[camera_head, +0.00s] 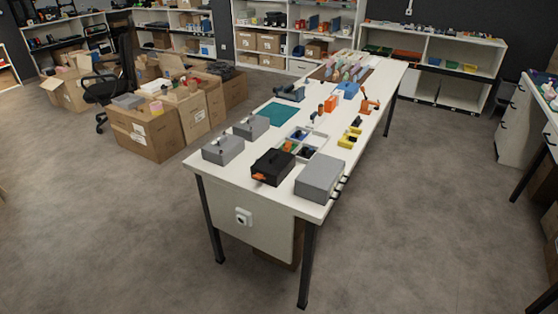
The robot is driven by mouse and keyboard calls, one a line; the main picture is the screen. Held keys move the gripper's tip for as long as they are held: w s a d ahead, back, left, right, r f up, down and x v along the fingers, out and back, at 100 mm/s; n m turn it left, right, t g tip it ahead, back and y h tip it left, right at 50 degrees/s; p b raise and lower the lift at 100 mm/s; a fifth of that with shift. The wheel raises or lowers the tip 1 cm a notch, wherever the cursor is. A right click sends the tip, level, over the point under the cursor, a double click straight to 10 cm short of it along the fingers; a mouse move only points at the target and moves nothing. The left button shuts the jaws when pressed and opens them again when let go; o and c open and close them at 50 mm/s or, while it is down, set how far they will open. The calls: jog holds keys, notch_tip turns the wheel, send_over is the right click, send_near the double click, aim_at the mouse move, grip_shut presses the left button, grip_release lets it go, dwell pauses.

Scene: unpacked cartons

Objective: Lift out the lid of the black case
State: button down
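The black case (274,166) sits on the near end of the long white table, close to the front edge. It looks like a dark box with its top on, but its lid cannot be told apart from its body at this size. A small orange part (259,178) shows at its front left corner. The inside of the case is hidden. My gripper and arm are not in view.
A grey box (319,178) stands just right of the case, and two grey boxes with things on top (223,149) stand to its left. A divided tray (302,149) lies behind it. Open cartons (146,130) crowd the floor at left. The foreground floor is clear.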

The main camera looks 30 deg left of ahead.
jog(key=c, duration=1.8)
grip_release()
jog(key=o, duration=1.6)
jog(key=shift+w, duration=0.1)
